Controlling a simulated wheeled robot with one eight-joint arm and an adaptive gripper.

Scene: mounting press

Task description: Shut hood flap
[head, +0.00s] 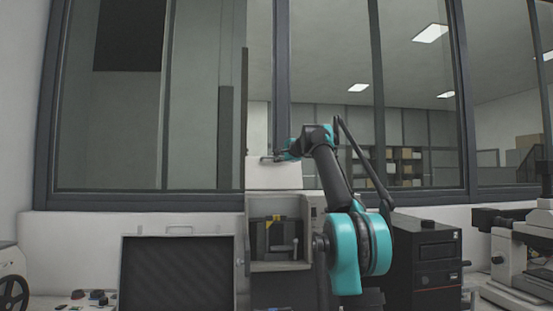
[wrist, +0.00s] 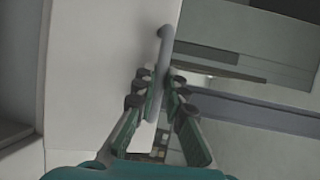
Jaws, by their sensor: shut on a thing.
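The hood flap (head: 268,175) is a pale panel standing raised at the top of the mounting press (head: 304,222), above its open front. In the wrist view the flap (wrist: 90,75) fills the left side as a broad pale surface. A grey bar handle (wrist: 165,45) runs along its edge. My gripper (wrist: 158,80) is shut on this handle, with a dark-padded finger on each side. In the head view my gripper (head: 279,157) is at the flap's upper edge, small and partly hidden by my arm.
Inside the press opening is a dark block (head: 268,236) with a small lever (head: 290,248). An open case (head: 178,270) stands to the left. A black computer tower (head: 425,262) stands to the right, with a microscope (head: 515,255) beyond. A window wall is behind.

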